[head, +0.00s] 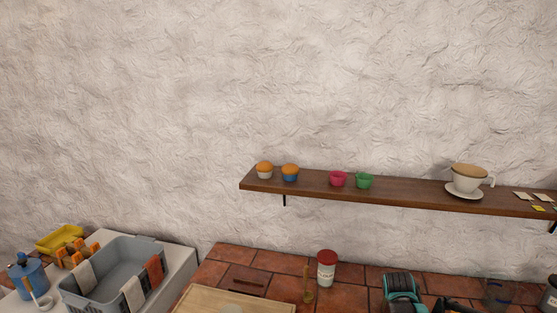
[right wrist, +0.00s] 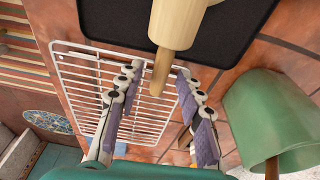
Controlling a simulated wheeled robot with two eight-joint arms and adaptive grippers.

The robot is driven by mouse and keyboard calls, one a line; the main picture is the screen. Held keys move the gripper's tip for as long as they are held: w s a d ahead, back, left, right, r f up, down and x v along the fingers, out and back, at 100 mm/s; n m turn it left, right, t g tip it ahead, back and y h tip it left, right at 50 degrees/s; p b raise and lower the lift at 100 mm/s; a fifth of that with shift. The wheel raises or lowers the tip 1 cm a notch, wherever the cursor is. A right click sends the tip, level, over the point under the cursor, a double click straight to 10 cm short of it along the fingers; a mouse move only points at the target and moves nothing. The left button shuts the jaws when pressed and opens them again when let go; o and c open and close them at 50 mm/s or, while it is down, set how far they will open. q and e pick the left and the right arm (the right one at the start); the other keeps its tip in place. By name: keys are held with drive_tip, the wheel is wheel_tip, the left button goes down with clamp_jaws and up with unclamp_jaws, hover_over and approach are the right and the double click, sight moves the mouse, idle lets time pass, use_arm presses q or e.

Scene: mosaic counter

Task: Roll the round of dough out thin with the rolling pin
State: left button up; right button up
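The rolling pin (right wrist: 178,22) is pale wood and shows at the top of the right wrist view, over a dark mat, with its narrow handle (right wrist: 160,75) pointing down. My right gripper (right wrist: 157,76) is open, with a finger on each side of the handle and a visible gap to both. It does not grip the pin. In the head view a wooden board (head: 200,298) lies at the bottom edge, with a pale round patch (head: 235,308) on it, probably the dough, mostly cut off. My left gripper is not in view.
In the right wrist view a white wire rack (right wrist: 75,75) lies below the fingers and a green pot (right wrist: 262,110) stands at the right. In the head view a red-lidded tub (head: 326,270) stands on the tiled counter, a grey basin (head: 112,280) is at left, and a shelf (head: 410,190) crosses the wall.

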drive_tip(key=shift+r, duration=0.1)
drive_tip(key=shift+r+p, duration=2.55)
drive_tip(key=shift+r, duration=0.9)
drive_tip(key=shift+s+a, duration=0.1)
drive_tip(key=s+a+n+t+y+b, duration=0.2)
drive_tip(key=s+a+n+t+b, duration=0.5)
drive_tip(key=s+a+n, duration=0.7)
drive_tip(key=a+n, duration=0.1)
drive_tip(key=n, duration=0.5)
drive_tip(key=shift+s+r+t+b, duration=0.3)
drive_tip(key=shift+s+r, duration=0.05)
drive_tip(key=shift+r, duration=0.05)
